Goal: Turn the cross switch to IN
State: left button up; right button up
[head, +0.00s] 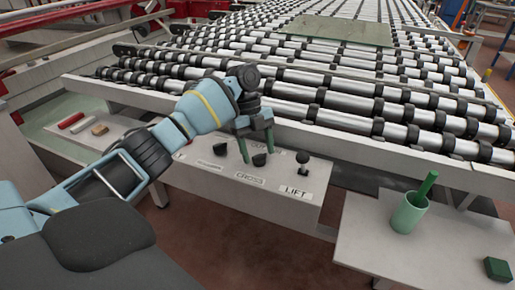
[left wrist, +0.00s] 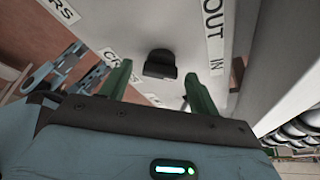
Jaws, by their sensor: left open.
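The cross switch (head: 260,159) is a small black knob on the sloped pale panel, above the CROSS label (head: 250,178). In the left wrist view the knob (left wrist: 160,65) shows ahead of the fingers, in the gap between them. An OUT and IN label strip (left wrist: 214,40) runs beside it. My left gripper (head: 257,151) is open, its two green fingers reaching down at the knob, one on each side. I cannot tell whether either finger touches it, or which mark the knob points to. My right gripper is not in view.
A LIFT joystick (head: 303,158) stands close to the right of the switch; another black knob (head: 220,148) is to the left. The roller conveyor (head: 330,85) with a glass sheet (head: 340,30) lies behind. A green cup (head: 409,214) stands on the right-hand table.

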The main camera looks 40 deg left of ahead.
pick_arm(q)
jog(key=v, duration=0.7)
jog(key=shift+a+r, duration=0.2)
jog(key=shift+r, duration=0.15)
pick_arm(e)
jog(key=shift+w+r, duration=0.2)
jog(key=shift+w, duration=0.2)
pick_arm(q)
jog(key=shift+w, duration=0.1)
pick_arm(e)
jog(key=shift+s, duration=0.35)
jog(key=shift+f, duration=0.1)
